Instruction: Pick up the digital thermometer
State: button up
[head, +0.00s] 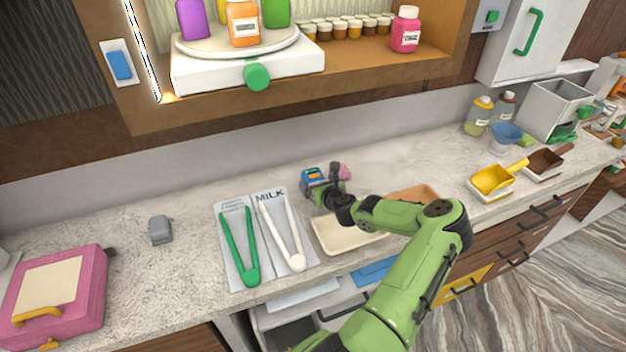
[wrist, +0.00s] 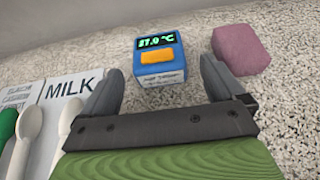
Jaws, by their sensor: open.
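The digital thermometer (wrist: 160,68) is a small blue box with a dark display reading green digits and an orange button. It stands on the counter by the back wall, and shows in the head view (head: 313,176) just behind my gripper. My gripper (wrist: 162,85) is open and empty in the wrist view. The thermometer is ahead of its two dark fingers, in the gap between them, and I see no contact. In the head view my gripper (head: 326,188) partly covers the thermometer's lower part.
A pink block (wrist: 241,49) stands close to the thermometer's right, near the right finger. A MILK mat (head: 270,200) with green and white tongs lies left. A cream tray (head: 335,236) is in front. A wooden shelf (head: 390,75) overhangs behind. Counter left of the mat is mostly clear.

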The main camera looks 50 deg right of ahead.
aim_at(317, 182)
jog(key=x, duration=0.3)
jog(key=shift+w+d+f, duration=0.15)
jog(key=shift+w, duration=0.1)
